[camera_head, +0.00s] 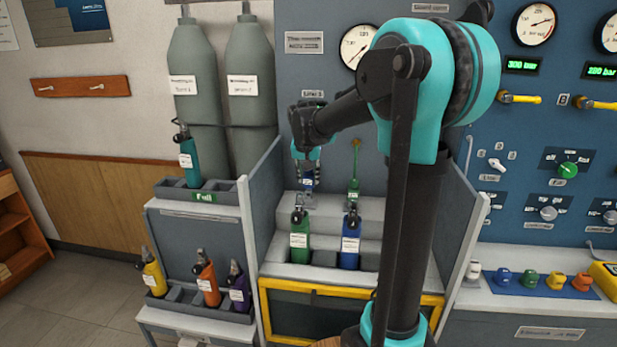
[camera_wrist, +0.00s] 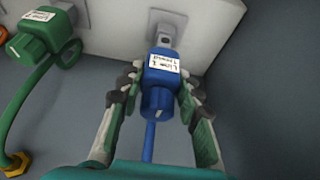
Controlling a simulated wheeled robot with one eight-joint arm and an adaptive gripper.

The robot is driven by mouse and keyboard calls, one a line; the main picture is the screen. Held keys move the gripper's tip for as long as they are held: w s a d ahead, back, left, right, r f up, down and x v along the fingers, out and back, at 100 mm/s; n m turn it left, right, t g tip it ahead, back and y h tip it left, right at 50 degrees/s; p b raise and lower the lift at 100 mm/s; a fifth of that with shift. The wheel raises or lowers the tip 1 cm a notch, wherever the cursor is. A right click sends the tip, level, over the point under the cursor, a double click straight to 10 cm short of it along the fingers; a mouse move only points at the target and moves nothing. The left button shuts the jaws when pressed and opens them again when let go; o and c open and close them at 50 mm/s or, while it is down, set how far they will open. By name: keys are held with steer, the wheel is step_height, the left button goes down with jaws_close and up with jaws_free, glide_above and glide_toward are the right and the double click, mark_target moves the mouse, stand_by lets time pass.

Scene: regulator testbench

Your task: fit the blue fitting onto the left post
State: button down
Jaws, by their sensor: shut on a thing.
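The blue fitting (camera_wrist: 160,75) is a blue block with a white label and a round knob, and a blue hose trails from it. My gripper (camera_wrist: 157,88) is shut on it, with one finger on each side. It also shows small in the head view (camera_head: 307,184), below my gripper (camera_head: 306,165). A grey metal post on a square plate (camera_wrist: 165,25), which looks like the left post, stands just beyond the fitting's far end. The fitting overlaps the post's near end in the wrist view; I cannot tell whether they touch.
A green fitting (camera_wrist: 40,32) with a green hose sits to the left in the wrist view, and right of my gripper in the head view (camera_head: 353,187). A green bottle (camera_head: 299,238) and a blue bottle (camera_head: 350,243) stand in front. Grey partitions (camera_head: 262,200) flank the bay.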

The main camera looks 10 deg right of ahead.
steer(key=shift+f, duration=1.9)
stand_by(0.9)
steer(key=c, duration=1)
jaws_free()
steer(key=v, duration=1.2)
